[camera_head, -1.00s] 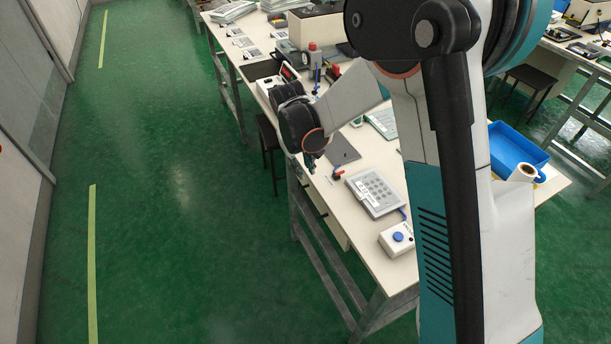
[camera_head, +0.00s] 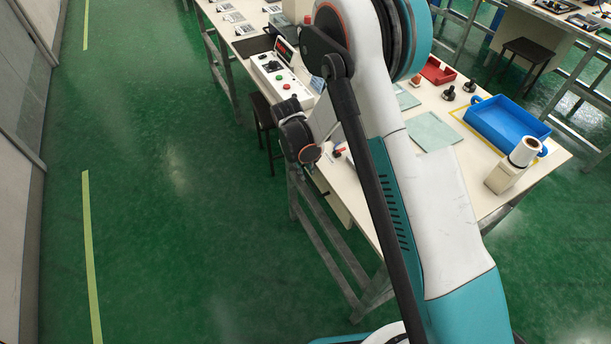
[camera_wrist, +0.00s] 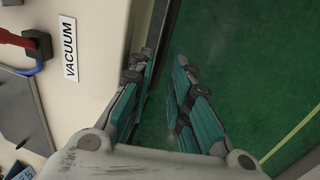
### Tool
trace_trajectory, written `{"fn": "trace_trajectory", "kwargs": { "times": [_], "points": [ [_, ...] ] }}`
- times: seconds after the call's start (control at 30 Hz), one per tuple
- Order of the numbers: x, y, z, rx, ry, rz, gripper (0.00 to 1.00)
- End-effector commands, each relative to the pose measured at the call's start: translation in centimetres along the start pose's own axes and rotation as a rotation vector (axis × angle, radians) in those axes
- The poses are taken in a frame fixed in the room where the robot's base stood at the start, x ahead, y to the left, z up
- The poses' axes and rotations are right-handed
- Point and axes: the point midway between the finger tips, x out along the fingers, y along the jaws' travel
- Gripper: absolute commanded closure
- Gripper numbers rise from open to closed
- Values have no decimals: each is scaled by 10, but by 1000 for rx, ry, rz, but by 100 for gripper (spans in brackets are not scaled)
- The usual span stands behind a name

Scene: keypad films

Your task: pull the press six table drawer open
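The table (camera_head: 470,172) has a pale top, and a cream drawer front (camera_head: 336,208) shows under its left edge, with a small dark bar near it that may be a handle. My gripper is at this left edge; in the head view its fingers are largely hidden by my wrist. In the wrist view my gripper (camera_wrist: 166,58) is open, with teal and black fingers apart and only floor between them. Its left finger is close beside the table's side, and I cannot tell whether it touches the drawer. No handle shows clearly there.
A VACUUM label (camera_wrist: 69,48) and a red lever (camera_wrist: 20,40) are on the top by the edge. A control box (camera_head: 282,80), a dark stool (camera_head: 265,125) and a blue tray (camera_head: 508,122) stand around. The green floor (camera_head: 180,230) at left is clear.

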Motion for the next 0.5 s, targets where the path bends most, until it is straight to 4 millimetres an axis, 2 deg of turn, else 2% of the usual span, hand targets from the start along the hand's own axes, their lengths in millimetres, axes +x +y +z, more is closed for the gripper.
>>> {"fn": "trace_trajectory", "kwargs": {
  "times": [0.03, 0.2, 0.5],
  "points": [
    [11, 0, 0, 1, 0, 0, 82],
    [28, 0, 0, 1, 0, 0, 82],
    [33, 0, 0, 1, 0, 0, 82]
  ]
}}
